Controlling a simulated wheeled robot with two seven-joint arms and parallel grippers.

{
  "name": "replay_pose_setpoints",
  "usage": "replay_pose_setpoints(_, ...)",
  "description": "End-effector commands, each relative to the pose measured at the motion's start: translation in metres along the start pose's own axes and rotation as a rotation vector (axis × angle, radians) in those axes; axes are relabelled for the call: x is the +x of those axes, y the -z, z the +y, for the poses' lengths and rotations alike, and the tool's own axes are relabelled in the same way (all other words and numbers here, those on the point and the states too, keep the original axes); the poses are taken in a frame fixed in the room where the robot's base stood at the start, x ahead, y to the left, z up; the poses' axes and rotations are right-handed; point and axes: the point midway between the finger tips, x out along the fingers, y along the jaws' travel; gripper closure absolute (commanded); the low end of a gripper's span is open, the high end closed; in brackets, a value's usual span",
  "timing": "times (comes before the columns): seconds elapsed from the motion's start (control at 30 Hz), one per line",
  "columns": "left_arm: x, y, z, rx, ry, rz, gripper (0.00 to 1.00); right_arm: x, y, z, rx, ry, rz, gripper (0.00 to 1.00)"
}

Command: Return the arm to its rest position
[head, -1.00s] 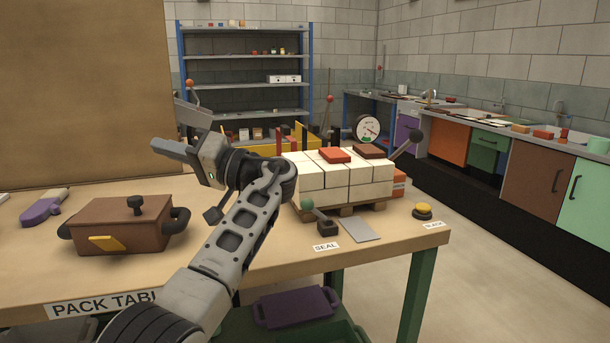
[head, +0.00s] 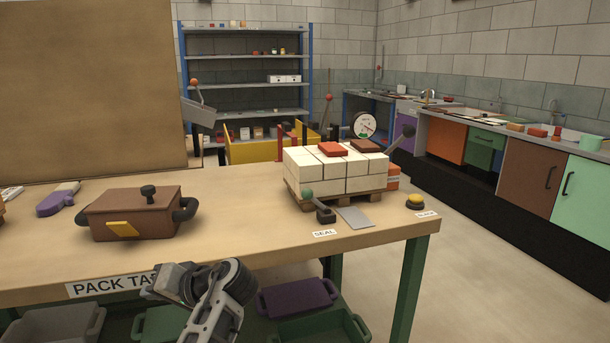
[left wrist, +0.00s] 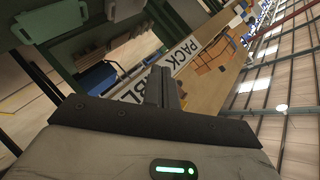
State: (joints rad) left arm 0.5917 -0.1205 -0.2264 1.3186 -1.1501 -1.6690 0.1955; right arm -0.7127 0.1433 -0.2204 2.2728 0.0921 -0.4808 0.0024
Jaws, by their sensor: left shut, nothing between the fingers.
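My left gripper (head: 160,285) is at the front edge of the pack table (head: 240,225) in the head view, low and in front of the table's sign. In the left wrist view its fingers (left wrist: 161,88) are together, with nothing between them. The sign and the table edge show beyond them, tilted. The left arm comes up from the bottom of the head view. My right gripper is not in either view.
On the table stand a brown lidded box (head: 135,213), white bricks (head: 335,172) on a small pallet, a green-knobbed lever (head: 323,213) and a yellow button (head: 415,201). Bins (head: 298,298) sit on the shelf below. Floor to the right is clear.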

Motion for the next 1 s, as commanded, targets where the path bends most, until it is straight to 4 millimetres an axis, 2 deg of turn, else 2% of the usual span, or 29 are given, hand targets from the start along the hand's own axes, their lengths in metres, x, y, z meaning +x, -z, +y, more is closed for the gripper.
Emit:
replay_pose_setpoints(0.03,0.012,-0.04,0.019,0.025,-0.089,-0.035,1.0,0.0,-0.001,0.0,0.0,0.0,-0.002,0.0)
replay_pose_setpoints(0.1,0.02,-0.089,0.04,0.049,-0.225,-0.069,1.0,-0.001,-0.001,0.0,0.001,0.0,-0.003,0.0)
replay_pose_setpoints(0.2,0.019,-0.156,0.059,0.079,-0.415,-0.106,1.0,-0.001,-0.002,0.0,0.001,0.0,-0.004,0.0)
replay_pose_setpoints(0.3,0.005,-0.21,0.065,0.104,-0.584,-0.123,1.0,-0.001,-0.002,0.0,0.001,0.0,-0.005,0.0)
replay_pose_setpoints(0.4,-0.011,-0.248,0.063,0.121,-0.713,-0.128,1.0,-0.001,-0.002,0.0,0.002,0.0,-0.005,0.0)
replay_pose_setpoints(0.6,-0.047,-0.296,0.051,0.15,-0.903,-0.124,1.0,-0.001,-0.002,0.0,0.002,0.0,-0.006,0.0)
replay_pose_setpoints(0.8,-0.082,-0.328,0.032,0.174,-1.055,-0.113,1.0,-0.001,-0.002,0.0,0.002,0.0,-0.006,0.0)
replay_pose_setpoints(0.9,-0.101,-0.34,0.022,0.186,-1.125,-0.105,1.0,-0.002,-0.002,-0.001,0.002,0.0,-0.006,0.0)
replay_pose_setpoints(1.0,-0.103,-0.323,0.029,0.147,-1.14,-0.038,1.0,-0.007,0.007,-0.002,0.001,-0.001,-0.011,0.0)
